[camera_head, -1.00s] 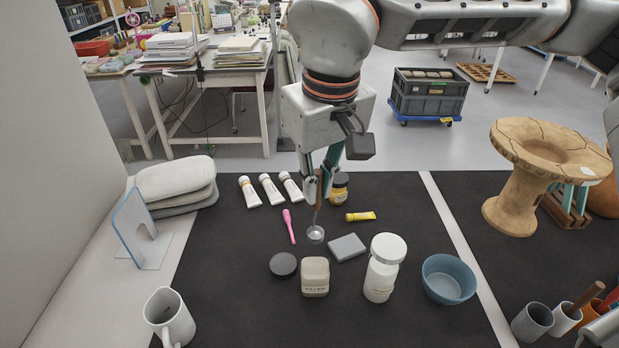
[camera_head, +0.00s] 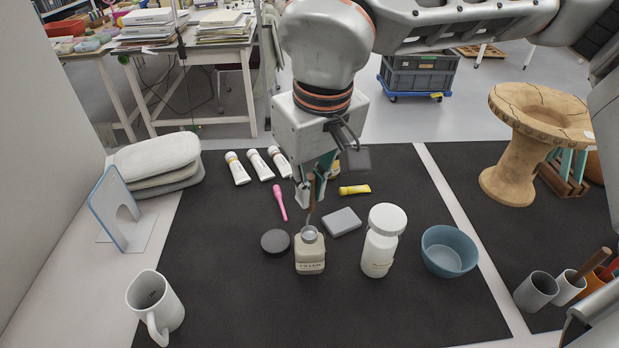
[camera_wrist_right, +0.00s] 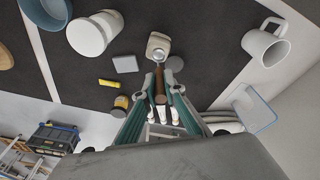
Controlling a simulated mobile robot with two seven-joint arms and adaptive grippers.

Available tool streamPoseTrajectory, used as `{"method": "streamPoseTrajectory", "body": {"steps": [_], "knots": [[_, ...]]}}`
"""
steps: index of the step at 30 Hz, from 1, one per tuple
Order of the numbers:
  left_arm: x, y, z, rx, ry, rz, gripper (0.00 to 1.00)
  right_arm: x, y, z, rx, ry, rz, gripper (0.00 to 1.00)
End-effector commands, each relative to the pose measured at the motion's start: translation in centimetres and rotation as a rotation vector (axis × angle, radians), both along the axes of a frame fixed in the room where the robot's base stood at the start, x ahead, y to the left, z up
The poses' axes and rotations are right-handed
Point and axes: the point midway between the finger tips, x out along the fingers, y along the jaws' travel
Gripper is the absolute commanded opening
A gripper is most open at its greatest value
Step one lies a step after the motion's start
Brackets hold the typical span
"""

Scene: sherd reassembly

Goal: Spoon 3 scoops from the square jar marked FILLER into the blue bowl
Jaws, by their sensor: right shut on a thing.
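The square cream jar marked FILLER (camera_head: 310,262) stands upright on the dark mat; it also shows in the wrist view (camera_wrist_right: 158,42). My right gripper (camera_head: 311,192) is shut on the wooden handle of a spoon (camera_head: 311,234), which points down. The spoon's round metal bowl is at the jar's mouth; I cannot tell whether it is inside or just above. In the wrist view the spoon handle (camera_wrist_right: 160,85) lies between the fingers. The blue bowl (camera_head: 449,252) stands to the right, apart from the gripper; its visible inside looks empty. My left gripper is not in view.
A tall white jar (camera_head: 381,240) stands between the FILLER jar and the bowl. A dark round lid (camera_head: 275,241), a grey block (camera_head: 342,222) and a pink tool (camera_head: 280,203) lie nearby. A white mug (camera_head: 155,307) stands at front left.

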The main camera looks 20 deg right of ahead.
Motion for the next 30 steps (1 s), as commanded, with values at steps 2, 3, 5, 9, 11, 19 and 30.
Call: {"method": "streamPoseTrajectory", "body": {"steps": [2,3,5,9,11,19,30], "knots": [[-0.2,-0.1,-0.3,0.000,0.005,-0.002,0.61,0.1,0.0,-0.8,-0.001,0.003,0.000,0.00],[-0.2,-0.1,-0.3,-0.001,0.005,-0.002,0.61,0.1,0.0,-1.1,0.000,0.003,0.000,0.00],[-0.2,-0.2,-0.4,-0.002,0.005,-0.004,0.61,0.1,-0.1,-1.5,0.000,0.003,0.001,0.00],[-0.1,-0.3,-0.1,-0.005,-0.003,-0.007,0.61,0.2,-0.1,-2.6,0.000,0.004,0.000,0.00],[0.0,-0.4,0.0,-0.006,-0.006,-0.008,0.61,0.3,-0.1,-3.0,0.000,0.004,0.000,0.00],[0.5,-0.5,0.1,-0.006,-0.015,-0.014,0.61,0.4,-0.1,-4.3,-0.001,0.003,0.000,0.00],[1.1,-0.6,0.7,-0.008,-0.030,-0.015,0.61,0.4,-0.1,-4.5,0.000,0.000,0.000,0.00]]}}
